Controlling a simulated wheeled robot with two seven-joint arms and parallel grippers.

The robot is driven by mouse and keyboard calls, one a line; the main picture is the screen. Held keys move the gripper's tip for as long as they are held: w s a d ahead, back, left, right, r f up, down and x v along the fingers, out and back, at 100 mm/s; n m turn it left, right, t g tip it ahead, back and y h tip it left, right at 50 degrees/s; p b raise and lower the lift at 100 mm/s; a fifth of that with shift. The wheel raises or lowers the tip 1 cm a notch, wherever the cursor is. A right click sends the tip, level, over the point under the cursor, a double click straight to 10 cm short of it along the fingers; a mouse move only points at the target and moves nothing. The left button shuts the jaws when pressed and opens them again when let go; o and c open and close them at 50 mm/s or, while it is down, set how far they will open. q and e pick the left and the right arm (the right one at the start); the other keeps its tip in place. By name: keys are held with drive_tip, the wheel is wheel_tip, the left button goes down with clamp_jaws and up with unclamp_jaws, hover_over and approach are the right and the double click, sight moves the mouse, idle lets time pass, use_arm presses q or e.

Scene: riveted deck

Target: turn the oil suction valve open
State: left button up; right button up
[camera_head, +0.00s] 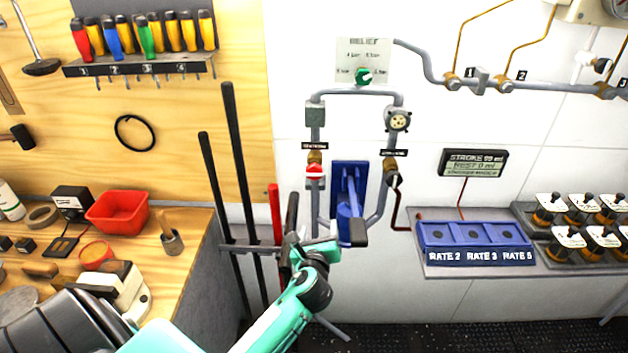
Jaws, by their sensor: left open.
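Two small valves sit on the grey pipework on the white wall. The left one (315,170) has a red and white handle under a small dark label. The right one (391,168) is a brass body with a dark handle under another label. Both labels are too small to read surely, so I cannot tell which is the oil suction valve. My left gripper (308,229), on the teal arm, is open and empty below the left valve, apart from it. My right gripper is not in view.
A blue pump (349,190) with a lever stands between the pipes. Dark bars (238,150) and a red bar (275,215) stand left of my gripper. A relief panel (362,60) with a green knob is above. A blue rate box (474,236) sits on a shelf at right.

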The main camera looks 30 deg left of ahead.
use_arm(q)
drive_tip(key=m+t+y, duration=0.1)
drive_tip(key=y, duration=0.1)
approach(314, 174)
drive_tip(key=p+x, duration=0.3)
drive_tip(key=x, duration=0.7)
drive_tip(key=shift+w+a+p, duration=0.2)
drive_tip(key=shift+w+p, duration=0.1)
drive_tip(key=shift+p, duration=0.05)
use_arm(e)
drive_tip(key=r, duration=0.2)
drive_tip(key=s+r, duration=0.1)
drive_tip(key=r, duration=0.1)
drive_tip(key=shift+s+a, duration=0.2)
use_arm(q)
drive_tip(key=shift+c, duration=0.3)
drive_tip(key=c, duration=0.9)
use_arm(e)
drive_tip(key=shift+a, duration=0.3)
